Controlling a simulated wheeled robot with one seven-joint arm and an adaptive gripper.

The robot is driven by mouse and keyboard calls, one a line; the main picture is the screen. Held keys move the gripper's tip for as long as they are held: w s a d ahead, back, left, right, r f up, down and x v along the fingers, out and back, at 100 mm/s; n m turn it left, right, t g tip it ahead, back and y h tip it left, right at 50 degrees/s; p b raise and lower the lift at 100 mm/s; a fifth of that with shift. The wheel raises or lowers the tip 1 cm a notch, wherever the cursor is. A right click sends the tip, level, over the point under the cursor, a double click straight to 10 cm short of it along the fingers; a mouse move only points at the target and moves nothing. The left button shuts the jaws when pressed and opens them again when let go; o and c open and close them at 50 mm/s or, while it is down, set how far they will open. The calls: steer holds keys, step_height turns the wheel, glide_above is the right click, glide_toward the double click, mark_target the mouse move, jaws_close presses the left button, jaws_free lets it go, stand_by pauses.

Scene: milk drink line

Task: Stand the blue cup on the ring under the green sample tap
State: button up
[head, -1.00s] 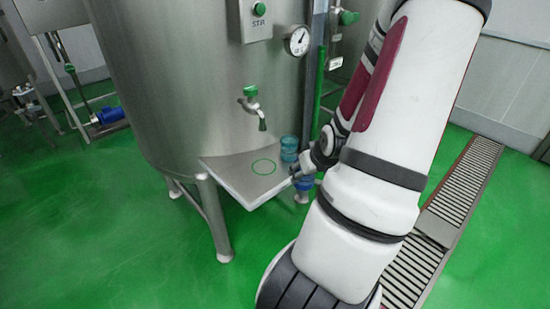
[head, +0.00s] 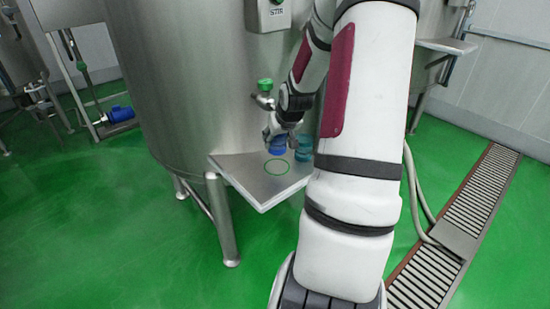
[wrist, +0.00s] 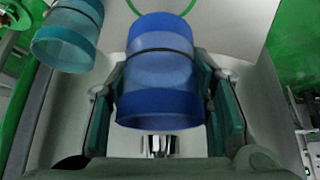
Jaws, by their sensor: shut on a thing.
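The blue cup (head: 278,147) is between the fingers of my gripper (head: 272,130), at the tank side of the shelf. In the wrist view, my gripper (wrist: 165,115) is shut around the sides of the blue cup (wrist: 158,75). The green ring (head: 277,167) is marked on the shelf; the cup appears just behind it in the head view. In the wrist view, the ring (wrist: 215,8) shows partly past the cup's far end. I cannot tell the cup's height above the shelf.
A teal cup (head: 304,148) stands on the shelf (head: 240,168) right of the blue cup; it is also close on the left in the wrist view (wrist: 70,35). The tank wall (head: 170,90) rises behind the shelf. The shelf's front is clear.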

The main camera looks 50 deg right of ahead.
step_height(320, 180, down, 6)
steer(key=shift+s+a+f+b, duration=0.1)
steer(key=shift+f+b, duration=0.05)
steer(key=shift+b, duration=0.55)
steer(key=shift+f, duration=0.3)
steer(key=o, duration=1)
steer(key=shift+f, duration=0.1)
